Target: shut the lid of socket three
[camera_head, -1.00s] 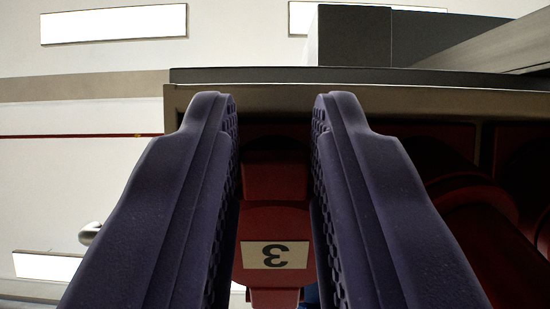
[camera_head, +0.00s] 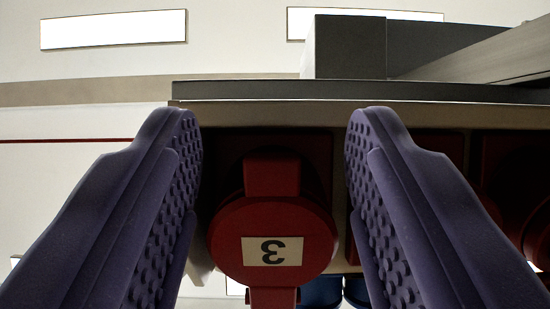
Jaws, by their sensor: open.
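The round red lid of socket three (camera_head: 226,248) is in the lower middle of the view. It bears a pale label with an upside-down "3", and a red hinge block (camera_head: 272,176) joins it to the dark red socket body behind. The lid seems to face me, but I cannot tell how far it stands from the socket face. My gripper (camera_head: 274,125) is open, with one purple studded finger on each side of the lid. A gap shows between each finger and the lid, and nothing is held.
More red sockets (camera_head: 530,200) sit to the right under the same beige and grey ledge (camera_head: 350,108). Blue parts (camera_head: 320,292) show below the lid at the bottom. A grey box (camera_head: 348,48) stands beyond the ledge.

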